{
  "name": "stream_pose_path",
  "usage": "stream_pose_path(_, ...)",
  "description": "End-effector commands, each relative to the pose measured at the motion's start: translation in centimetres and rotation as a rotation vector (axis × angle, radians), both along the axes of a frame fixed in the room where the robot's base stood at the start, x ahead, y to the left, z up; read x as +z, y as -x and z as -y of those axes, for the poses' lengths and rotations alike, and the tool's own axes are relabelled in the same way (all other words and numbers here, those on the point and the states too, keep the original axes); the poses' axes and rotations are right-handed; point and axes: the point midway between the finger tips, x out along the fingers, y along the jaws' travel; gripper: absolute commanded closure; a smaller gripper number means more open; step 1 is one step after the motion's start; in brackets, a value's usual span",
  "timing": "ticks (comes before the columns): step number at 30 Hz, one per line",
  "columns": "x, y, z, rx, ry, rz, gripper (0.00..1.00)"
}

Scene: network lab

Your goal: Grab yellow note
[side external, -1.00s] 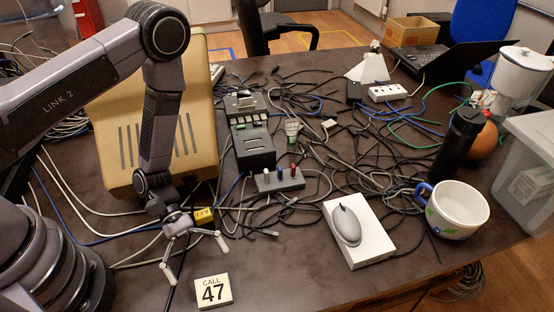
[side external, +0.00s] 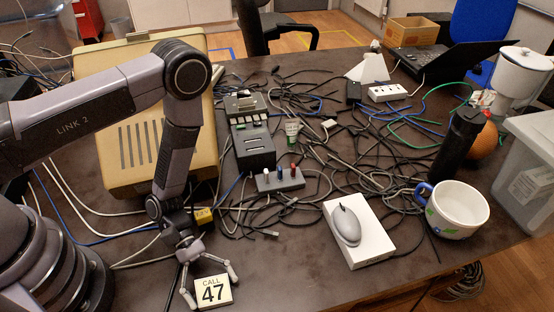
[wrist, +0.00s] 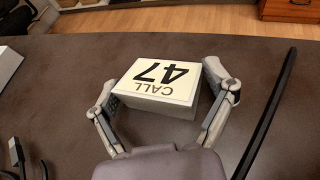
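A pale yellow note block (side external: 212,291) marked "CALL 47" lies on the dark table near its front edge in the side view. In the wrist view the note (wrist: 158,82) shows as a thick pad with a pale yellow top and lighter sides, its text upside down. My gripper (side external: 211,287) is low over the table at the note. In the wrist view my gripper (wrist: 159,82) is open, with one finger on each side of the note. Whether either finger touches it I cannot tell.
A small yellow tag (side external: 203,215) lies on the table behind my gripper. A white box (side external: 370,245) bearing a grey mouse (side external: 346,225) and a mug (side external: 457,209) stand to the right. Tangled cables cover the middle. A black cable (wrist: 268,120) runs right of my gripper.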

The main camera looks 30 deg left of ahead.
Motion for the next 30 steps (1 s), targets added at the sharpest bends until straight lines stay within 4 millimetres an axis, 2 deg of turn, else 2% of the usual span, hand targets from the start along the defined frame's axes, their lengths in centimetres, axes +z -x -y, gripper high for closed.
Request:
stream_pose_path(1,0.0,0.0,0.0,0.000,0.000,0.000,0.30)
stream_pose_path(6,0.0,0.0,0.0,0.000,-0.001,0.000,0.52)
stream_pose_path(9,0.0,0.0,0.0,0.000,-0.001,0.000,0.62)
stream_pose_path(17,0.0,0.0,0.0,-0.001,-0.001,0.000,0.62)
stream_pose_path(22,1.0,0.0,0.0,0.000,0.000,0.001,0.65)
stream_pose_path(26,3.1,-0.1,0.0,0.000,0.001,0.003,0.65)
stream_pose_path(30,6.2,-0.1,0.0,-0.001,0.002,0.004,0.65)
